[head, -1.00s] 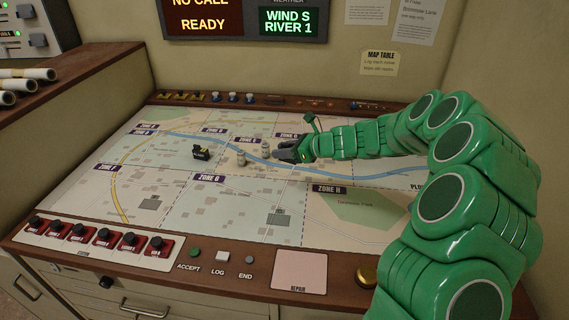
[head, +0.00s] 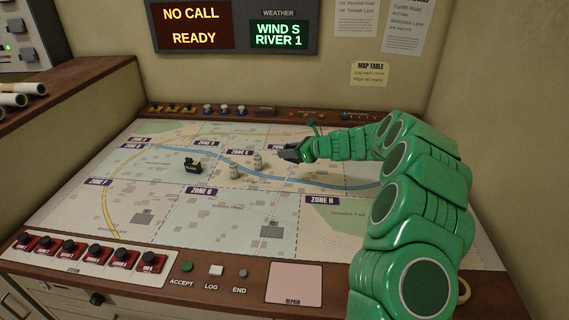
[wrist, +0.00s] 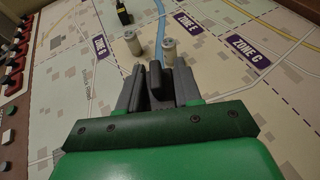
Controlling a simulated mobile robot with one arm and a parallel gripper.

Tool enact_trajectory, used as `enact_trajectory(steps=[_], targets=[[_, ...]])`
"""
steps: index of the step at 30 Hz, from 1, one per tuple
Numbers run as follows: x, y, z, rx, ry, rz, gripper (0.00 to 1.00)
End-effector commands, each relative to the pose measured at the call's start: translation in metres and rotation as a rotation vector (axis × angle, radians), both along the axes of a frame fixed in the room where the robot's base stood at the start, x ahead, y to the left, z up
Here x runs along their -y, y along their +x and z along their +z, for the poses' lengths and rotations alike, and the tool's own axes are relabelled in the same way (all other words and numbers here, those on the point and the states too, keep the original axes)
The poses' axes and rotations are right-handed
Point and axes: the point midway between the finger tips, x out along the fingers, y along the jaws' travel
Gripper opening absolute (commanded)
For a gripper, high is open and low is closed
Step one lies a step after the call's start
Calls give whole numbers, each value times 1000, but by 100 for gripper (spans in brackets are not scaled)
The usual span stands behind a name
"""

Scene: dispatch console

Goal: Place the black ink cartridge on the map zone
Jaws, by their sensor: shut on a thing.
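My gripper (head: 287,154) reaches in from the right over the map table (head: 165,215), its tips pointing left. In the wrist view my gripper (wrist: 156,82) is shut on a dark block, seemingly the black ink cartridge (wrist: 155,78), mostly hidden between the fingers. In the head view the held block cannot be told apart from the grey fingers. The gripper is just right of two small pale cylinders and appears above the printed map; the exact gap is unclear. The map has purple zone labels, among them ZONE C (wrist: 246,49) and ZONE E (wrist: 186,22).
A black block with a yellow mark (head: 193,165) stands on the map left of the pale cylinders (head: 235,172) (head: 258,161). Red switches (head: 85,251) and buttons line the front edge. The lower middle of the map is clear.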

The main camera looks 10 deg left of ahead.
Motion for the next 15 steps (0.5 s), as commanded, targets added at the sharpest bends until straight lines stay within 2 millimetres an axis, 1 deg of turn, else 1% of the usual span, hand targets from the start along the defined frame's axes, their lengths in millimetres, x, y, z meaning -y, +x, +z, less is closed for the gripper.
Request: enact_trajectory(steps=[8, 15], targets=[[-7, 26, -14, 0, -2, -1, 3], [-12, 42, -34, 0, -2, -1, 3]])
